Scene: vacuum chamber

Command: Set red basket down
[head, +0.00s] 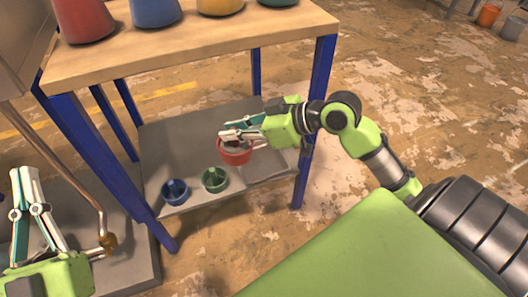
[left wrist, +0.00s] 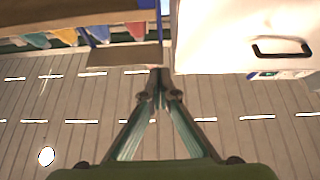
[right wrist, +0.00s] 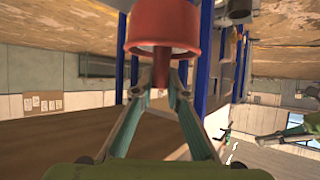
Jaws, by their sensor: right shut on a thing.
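The red basket (head: 236,155) is over the right part of the grey lower shelf (head: 165,150) in the head view. My right gripper (head: 228,138) is shut on it from above. In the right wrist view the red basket (right wrist: 163,28) fills the top middle, with its stem between my fingertips. I cannot tell whether its bottom touches the shelf. A blue basket (head: 175,192) and a green basket (head: 215,180) stand on the shelf, left of the red one. My left gripper (head: 27,175) is at the far left, away from the shelf, with its fingertips together and empty.
A wooden tabletop (head: 190,47) on blue legs lies above the shelf, carrying red (head: 83,20), blue (head: 155,10), yellow (head: 220,6) and teal containers. The right front leg (head: 314,120) stands close to my right arm. Bare shelf lies behind the baskets.

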